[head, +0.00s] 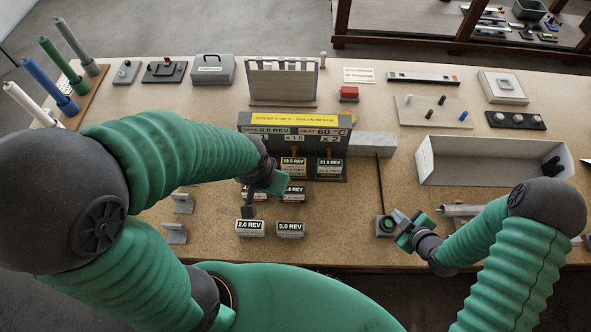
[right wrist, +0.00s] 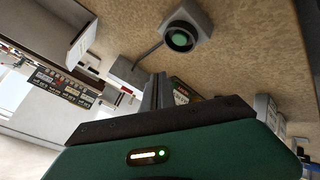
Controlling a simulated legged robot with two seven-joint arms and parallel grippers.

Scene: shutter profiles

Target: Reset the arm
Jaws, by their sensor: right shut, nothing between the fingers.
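My right arm, green with dark joints, comes in from the right in the head view. Its gripper (head: 400,220) is shut and empty, beside a small grey box with a green round button (head: 386,225). In the right wrist view the fingers (right wrist: 156,92) are together, and the button box (right wrist: 182,36) shows above them. My left arm reaches in from the left. Its gripper (head: 249,204) hangs in front of the dark display stand, over the labelled blocks, and partly hides them. I cannot tell whether its jaws are open.
The dark stand (head: 262,130) has a yellow sign and numbered tags. Labelled blocks (head: 250,228) lie in front of it. A grey open tray (head: 470,177) is at the right. Coloured cylinders (head: 61,90) stand at the far left.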

